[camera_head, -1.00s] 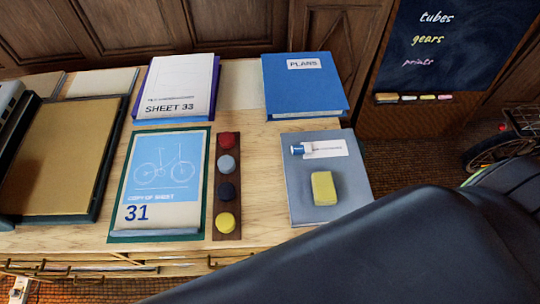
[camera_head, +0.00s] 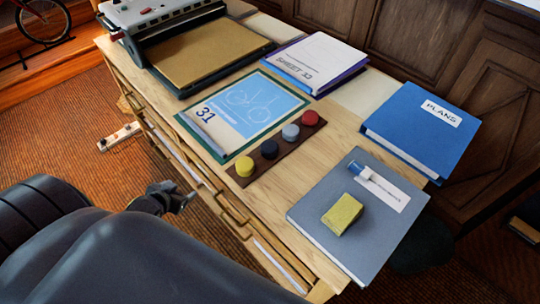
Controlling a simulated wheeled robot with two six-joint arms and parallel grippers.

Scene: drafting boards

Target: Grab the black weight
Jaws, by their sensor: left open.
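The black weight (camera_head: 269,149) is a dark round disc on a brown wooden strip (camera_head: 262,168) on the desk. It stands between a yellow weight (camera_head: 244,166) and a grey-blue weight (camera_head: 290,132); a red weight (camera_head: 310,118) is at the far end. My left gripper (camera_head: 181,198) is open and empty, off the desk's front edge, left of and lower in the picture than the weights, apart from them. Its fingers are small and dark in this view. My right gripper is not in view.
A blue bicycle sheet (camera_head: 240,105) lies beside the strip. A grey folder (camera_head: 385,228) carries a yellow block (camera_head: 342,214) and a small blue-capped bottle (camera_head: 360,170). A blue PLANS binder (camera_head: 415,130) and a SHEET 33 binder (camera_head: 315,60) lie behind. Drawer handles (camera_head: 232,208) project from the desk front.

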